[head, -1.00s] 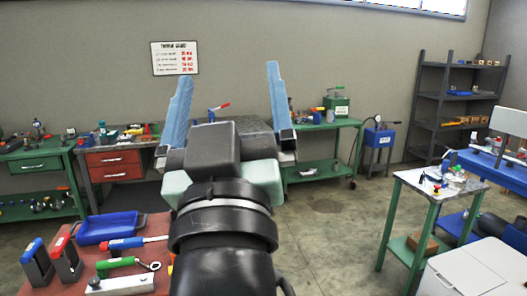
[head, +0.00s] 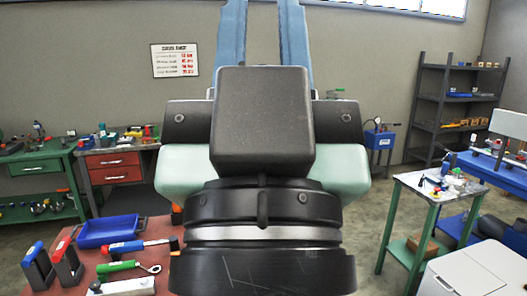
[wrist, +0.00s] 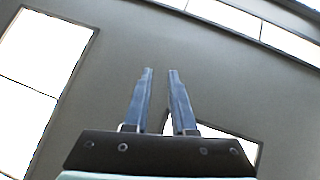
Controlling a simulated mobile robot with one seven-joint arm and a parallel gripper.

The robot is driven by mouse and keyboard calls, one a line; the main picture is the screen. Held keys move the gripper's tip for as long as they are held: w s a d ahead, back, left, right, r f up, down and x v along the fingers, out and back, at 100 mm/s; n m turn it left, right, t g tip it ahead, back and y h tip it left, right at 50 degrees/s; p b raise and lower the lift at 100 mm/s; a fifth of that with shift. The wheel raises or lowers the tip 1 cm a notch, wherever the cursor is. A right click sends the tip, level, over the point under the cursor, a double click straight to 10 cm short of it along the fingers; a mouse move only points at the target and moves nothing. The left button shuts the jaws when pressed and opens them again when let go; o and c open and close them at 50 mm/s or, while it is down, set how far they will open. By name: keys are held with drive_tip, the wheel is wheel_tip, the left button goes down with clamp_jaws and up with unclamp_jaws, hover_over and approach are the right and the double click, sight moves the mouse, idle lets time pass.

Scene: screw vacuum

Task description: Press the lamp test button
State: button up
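I cannot make out a lamp test button in either view. My gripper (head: 262,22) is raised in the middle of the head view, with its blue fingers pointing up and their tips cut off by the top edge. In the wrist view my gripper (wrist: 160,72) shows two blue fingers with a narrow gap between them and nothing in it. Behind them are only the grey wall and bright window panes. My gripper touches nothing, and its body hides the middle of the room in the head view.
A red bench with a blue tray (head: 108,230) and hand tools is at lower left. Behind it stand a green bench (head: 40,168) and a red drawer unit (head: 113,166). At right are a small green-legged table (head: 412,180), a white box (head: 478,272) and dark shelves (head: 456,97).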

clamp_jaws()
idle(1.1)
